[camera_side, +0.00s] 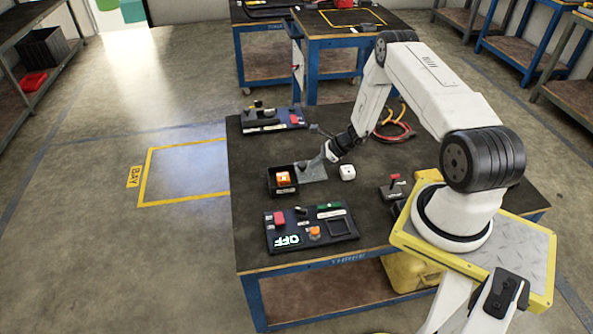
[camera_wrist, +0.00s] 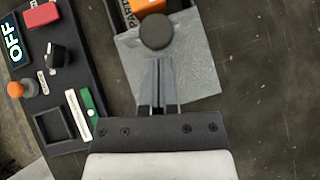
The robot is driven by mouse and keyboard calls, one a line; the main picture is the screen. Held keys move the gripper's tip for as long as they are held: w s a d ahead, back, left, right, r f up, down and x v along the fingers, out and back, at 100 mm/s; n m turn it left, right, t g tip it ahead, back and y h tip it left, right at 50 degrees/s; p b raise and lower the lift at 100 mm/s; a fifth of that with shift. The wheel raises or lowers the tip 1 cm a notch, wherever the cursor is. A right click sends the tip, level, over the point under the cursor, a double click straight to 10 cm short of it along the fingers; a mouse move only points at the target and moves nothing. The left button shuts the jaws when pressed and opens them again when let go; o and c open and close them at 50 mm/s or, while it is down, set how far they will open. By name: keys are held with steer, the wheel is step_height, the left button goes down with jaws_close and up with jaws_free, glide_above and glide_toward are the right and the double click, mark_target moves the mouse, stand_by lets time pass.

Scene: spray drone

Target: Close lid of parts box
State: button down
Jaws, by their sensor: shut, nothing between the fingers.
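The parts box (camera_side: 270,187) is a small dark open box on the table, with an orange block (camera_side: 284,178) inside. Its grey lid (camera_side: 316,172) stands open on the box's right side in the side view. In the wrist view the lid (camera_wrist: 200,75) is a grey plate with a dark round knob (camera_wrist: 157,31), and the box (camera_wrist: 118,14) with the orange block (camera_wrist: 148,6) shows at the top edge. My gripper (camera_wrist: 159,62) is shut and empty, its fingertips over the lid just below the knob. I cannot tell whether they touch it.
A control panel (camera_side: 293,243) with an OFF display, buttons and a knob lies in front of the box. A joystick (camera_side: 392,187), another panel (camera_side: 260,124) and coiled cables (camera_side: 393,133) are also on the table.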

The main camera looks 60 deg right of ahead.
mark_target(299, 175)
steer(key=shift+w, duration=0.1)
stand_by(0.3)
steer(key=w+a, duration=0.7)
steer(key=shift+w+a, duration=0.1)
steer(key=shift+a, duration=0.1)
steer(key=shift+d, duration=0.1)
steer(key=shift+s+d, duration=0.35)
steer(key=shift+s, duration=0.3)
steer(key=s+d, duration=0.1)
steer(key=s, duration=0.1)
steer(key=shift+s+d+r, duration=0.3)
steer(key=shift+d, duration=0.1)
steer(key=v, duration=0.9)
steer(key=shift+s+a+r, duration=0.1)
